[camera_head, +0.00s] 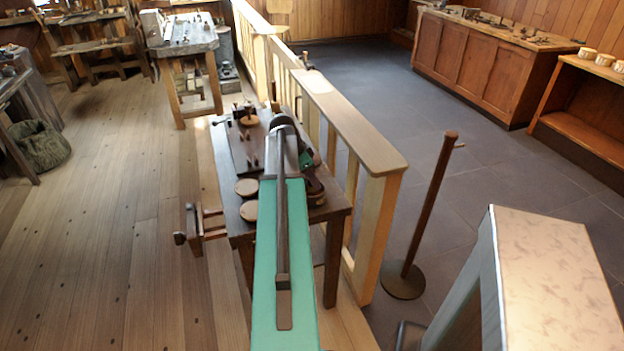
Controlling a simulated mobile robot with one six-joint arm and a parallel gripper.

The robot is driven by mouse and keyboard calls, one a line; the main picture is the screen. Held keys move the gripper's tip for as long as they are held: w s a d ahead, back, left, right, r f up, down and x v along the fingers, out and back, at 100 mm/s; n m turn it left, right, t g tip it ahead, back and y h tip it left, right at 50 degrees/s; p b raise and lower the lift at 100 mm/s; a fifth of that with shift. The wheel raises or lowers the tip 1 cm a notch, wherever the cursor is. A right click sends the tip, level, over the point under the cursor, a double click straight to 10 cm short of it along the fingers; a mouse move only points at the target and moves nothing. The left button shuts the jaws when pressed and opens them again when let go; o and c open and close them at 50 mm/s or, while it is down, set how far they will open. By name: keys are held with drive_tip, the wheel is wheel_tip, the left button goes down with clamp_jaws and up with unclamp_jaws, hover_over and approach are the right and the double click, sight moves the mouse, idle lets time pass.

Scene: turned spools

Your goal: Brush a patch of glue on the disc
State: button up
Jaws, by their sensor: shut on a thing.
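Pale brown wooden discs lie on the dark workbench (228,160): one disc (247,187) and another disc (249,210) are flat near its left edge. A further round disc (250,121) sits by dark fittings at the far end. I cannot tell which is the disc to be glued. My teal arm reaches up over the bench and hides much of its middle. I cannot make out a brush or any glue patch.
A wooden railing (345,125) runs close along the bench's right side. A vise (198,225) juts from its left side. A post on a round base (403,281) and a pale-topped cabinet (550,270) stand at right.

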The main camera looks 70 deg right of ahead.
drive_tip(key=shift+f+b, duration=0.3)
drive_tip(key=shift+f, duration=0.3)
idle(2.0)
drive_tip(key=shift+r+p, duration=1.85)
drive_tip(key=shift+r, duration=1.7)
drive_tip(key=shift+w, duration=0.1)
drive_tip(key=w+a+r+n+t, duration=0.35)
drive_tip(key=w+a+n, duration=0.35)
drive_tip(key=w+a, duration=0.85)
drive_tip(key=w+a+r+n+t, duration=0.2)
drive_tip(key=w+a+r+n, duration=0.35)
drive_tip(key=w+a, duration=0.95)
drive_tip(key=w+a+r+n+y, duration=0.1)
drive_tip(key=w+a+n, duration=0.3)
drive_tip(key=a, duration=0.8)
drive_tip(key=w+a+r+n+t+y, duration=0.1)
drive_tip(key=w+a+n, duration=0.4)
drive_tip(key=a, duration=0.7)
drive_tip(key=w+a+r+n+t+y, duration=0.1)
drive_tip(key=w+a+r+n, duration=0.2)
drive_tip(key=a, duration=0.9)
drive_tip(key=shift+w+n, duration=0.75)
drive_tip(key=shift+n, duration=0.5)
